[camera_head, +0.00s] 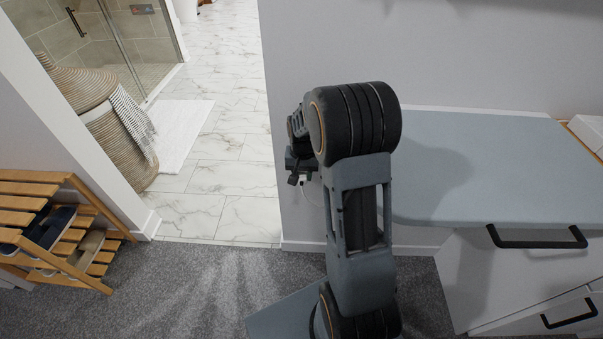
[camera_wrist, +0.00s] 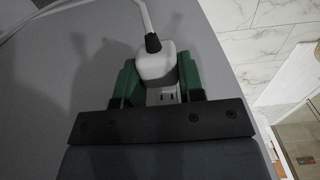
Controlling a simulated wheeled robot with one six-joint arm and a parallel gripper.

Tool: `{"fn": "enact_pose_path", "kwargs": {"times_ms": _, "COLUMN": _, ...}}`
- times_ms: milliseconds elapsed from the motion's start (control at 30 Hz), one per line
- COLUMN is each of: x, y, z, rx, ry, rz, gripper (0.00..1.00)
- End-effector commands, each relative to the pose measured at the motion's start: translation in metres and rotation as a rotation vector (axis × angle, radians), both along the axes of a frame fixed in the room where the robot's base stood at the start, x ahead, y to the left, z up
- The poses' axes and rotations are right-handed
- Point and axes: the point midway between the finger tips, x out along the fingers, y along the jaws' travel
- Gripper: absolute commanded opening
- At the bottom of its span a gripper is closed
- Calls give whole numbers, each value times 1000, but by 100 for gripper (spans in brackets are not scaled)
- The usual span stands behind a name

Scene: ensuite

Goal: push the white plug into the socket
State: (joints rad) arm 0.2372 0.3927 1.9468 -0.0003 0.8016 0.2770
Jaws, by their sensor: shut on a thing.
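The white plug (camera_wrist: 155,66), with a black collar and a pale cord, sits between the green fingers of my gripper (camera_wrist: 157,72) in the wrist view. My gripper is shut on it. In the head view my gripper (camera_head: 296,172) is small, close to the wall and partly hidden by my arm. A small white piece (camera_head: 308,176) shows beside it.
A grey-topped cabinet (camera_head: 480,150) with black handles stands right of my arm. A doorway to a marble-tiled floor (camera_head: 225,130) opens on the left. A wooden rack (camera_head: 70,225) with shoes and a woven basket (camera_head: 125,150) stand further left.

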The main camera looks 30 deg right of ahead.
Motion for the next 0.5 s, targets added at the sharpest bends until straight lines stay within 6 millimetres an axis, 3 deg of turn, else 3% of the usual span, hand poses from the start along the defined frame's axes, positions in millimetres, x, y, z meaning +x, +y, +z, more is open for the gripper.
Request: {"fn": "enact_pose_path", "kwargs": {"times_ms": 500, "x": 7, "y": -4, "z": 0, "rx": 0, "ry": -1, "rz": 0, "gripper": 12}}
